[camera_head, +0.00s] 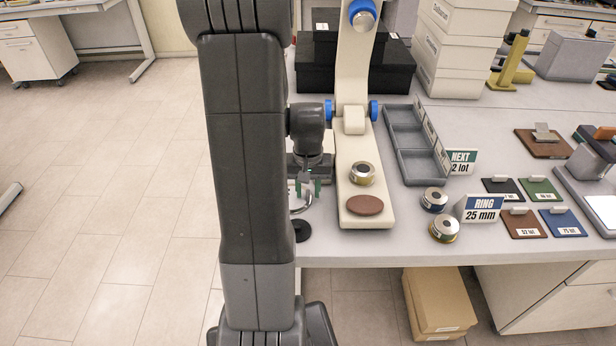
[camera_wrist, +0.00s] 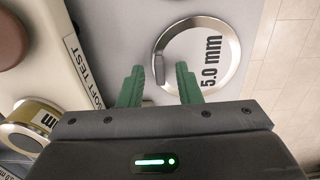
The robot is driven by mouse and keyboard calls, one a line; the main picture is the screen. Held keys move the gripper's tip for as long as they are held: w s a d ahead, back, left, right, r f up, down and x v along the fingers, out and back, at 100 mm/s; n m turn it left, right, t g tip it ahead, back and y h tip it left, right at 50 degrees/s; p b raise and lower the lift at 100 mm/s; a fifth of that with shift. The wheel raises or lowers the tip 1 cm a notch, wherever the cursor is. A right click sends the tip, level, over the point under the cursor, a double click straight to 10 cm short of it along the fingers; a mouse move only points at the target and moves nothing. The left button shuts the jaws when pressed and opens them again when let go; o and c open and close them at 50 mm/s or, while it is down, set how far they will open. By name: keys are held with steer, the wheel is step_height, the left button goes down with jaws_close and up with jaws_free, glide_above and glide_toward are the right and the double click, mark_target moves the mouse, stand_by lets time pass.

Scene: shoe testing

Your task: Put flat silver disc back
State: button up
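The flat silver disc (camera_wrist: 241,72) lies on the grey table in the wrist view, with a bright rim, a paler face and dark "5.0 mm" lettering. A small grey tab (camera_wrist: 158,69) stands at its left edge. In the head view only a curved silver part of the disc shows, beside my gripper (camera_head: 309,189) and partly hidden by my arm. My gripper (camera_wrist: 160,72) is open, its two green fingers apart. In the wrist view the tab appears between the fingertips; I cannot tell whether they touch it.
A cream test stand (camera_head: 352,141) is just right of my gripper, with a brown pad (camera_head: 364,205) and a metal ring weight (camera_head: 361,173). A grey divided tray (camera_head: 412,151) and more ring weights (camera_head: 444,229) are further right. The table's left edge and floor (camera_wrist: 291,70) are close to the disc.

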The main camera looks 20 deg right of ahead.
step_height(320, 180, up, 12)
stand_by(0.4)
step_height(320, 180, down, 12)
steer(key=shift+f, duration=0.2)
step_height(320, 180, up, 2)
steer(key=shift+w, duration=0.1)
steer(key=shift+r, duration=0.6)
